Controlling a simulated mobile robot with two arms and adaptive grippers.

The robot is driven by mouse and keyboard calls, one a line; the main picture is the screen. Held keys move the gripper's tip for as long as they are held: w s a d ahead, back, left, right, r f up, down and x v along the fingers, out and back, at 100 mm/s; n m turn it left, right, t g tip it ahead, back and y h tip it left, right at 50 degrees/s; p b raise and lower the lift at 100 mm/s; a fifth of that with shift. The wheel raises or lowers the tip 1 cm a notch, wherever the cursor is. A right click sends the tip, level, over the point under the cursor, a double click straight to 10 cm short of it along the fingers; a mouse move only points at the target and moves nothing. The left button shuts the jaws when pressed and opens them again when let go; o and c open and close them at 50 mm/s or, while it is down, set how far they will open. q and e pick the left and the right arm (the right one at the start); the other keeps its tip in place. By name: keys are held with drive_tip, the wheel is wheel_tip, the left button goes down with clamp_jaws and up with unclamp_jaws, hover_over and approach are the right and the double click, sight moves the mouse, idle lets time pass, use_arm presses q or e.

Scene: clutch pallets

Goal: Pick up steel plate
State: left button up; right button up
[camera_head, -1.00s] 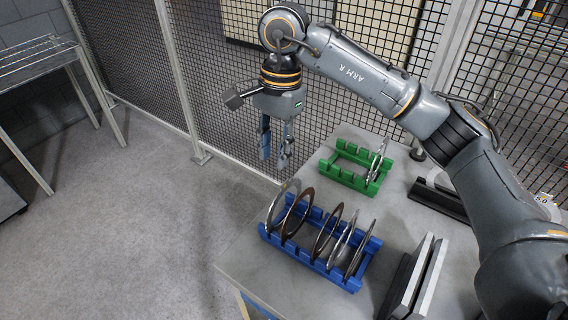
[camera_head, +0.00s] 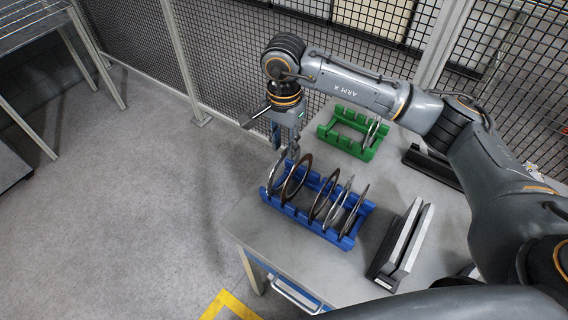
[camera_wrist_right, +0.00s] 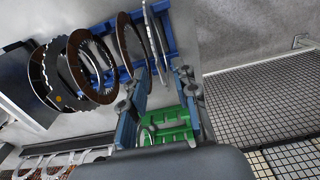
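A blue rack (camera_head: 325,232) stands on the table and holds several upright ring plates. The leftmost is a silver steel plate (camera_head: 272,178). Beside it is a brown ring plate (camera_head: 296,180), then another brown one and more silver plates to the right. My right gripper (camera_head: 284,148) points down above the rack's left end, close to the leftmost plates. In the right wrist view its blue fingers (camera_wrist_right: 160,90) are apart with no plate between them. The near silver plate (camera_wrist_right: 156,38) lies just beyond the fingertips; contact cannot be told. My left gripper is not in view.
A green rack (camera_head: 327,134) with silver plates at its right end stands behind the blue one. Dark and light upright blocks (camera_head: 405,240) stand to the right. Mesh fencing (camera_head: 130,60) runs behind the table (camera_head: 245,222). Floor lies clear to the left.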

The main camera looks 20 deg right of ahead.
drive_tip(key=shift+f+p, duration=0.3)
drive_tip(key=shift+f, duration=0.95)
drive_tip(key=c, duration=0.6)
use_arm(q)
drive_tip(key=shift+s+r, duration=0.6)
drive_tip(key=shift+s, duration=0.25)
use_arm(e)
clamp_jaws()
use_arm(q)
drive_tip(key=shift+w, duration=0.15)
use_arm(e)
drive_tip(key=shift+r, duration=0.1)
